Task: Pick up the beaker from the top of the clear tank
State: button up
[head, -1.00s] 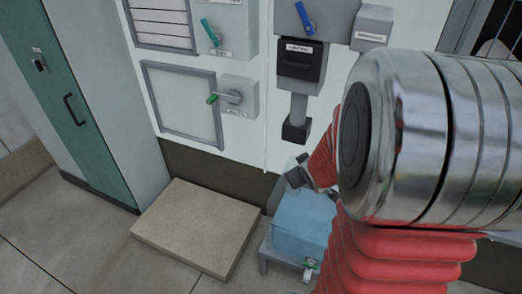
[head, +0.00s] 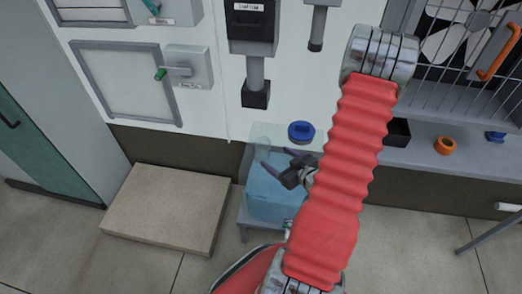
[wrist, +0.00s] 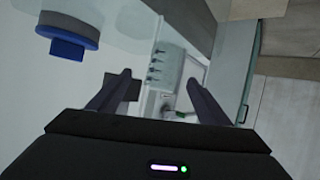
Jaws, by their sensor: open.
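The clear tank (head: 268,200) holds pale blue liquid and stands on a low grey stand against the wall in the head view. A blue round cap (head: 301,131) sits on its top; it also shows at the upper left of the wrist view (wrist: 68,32). My gripper (head: 276,161) is open over the tank top, left of and below the cap in the head view. In the wrist view my gripper (wrist: 160,82) has its dark fingers spread, with no clear object visible between them. I cannot make out the beaker for certain; clear surfaces near the fingertips blend together.
A beige slab (head: 168,208) lies on the floor to the left. A grey shelf (head: 425,160) to the right bears an orange ring (head: 445,145). A dark-ended post (head: 255,95) hangs on the wall above the tank.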

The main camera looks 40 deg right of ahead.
aim_at(257, 146)
jog(key=shift+s+a+f+m+t, duration=0.2)
jog(key=shift+s+f+m+t, duration=0.1)
jog(key=shift+s+f+t, duration=0.15)
jog(key=shift+a+t, duration=0.15)
jog(key=shift+t, duration=0.1)
jog(key=shift+r, duration=0.1)
jog(key=shift+x, duration=4.3)
jog(key=shift+x, duration=2.65)
jog(key=shift+r, duration=0.15)
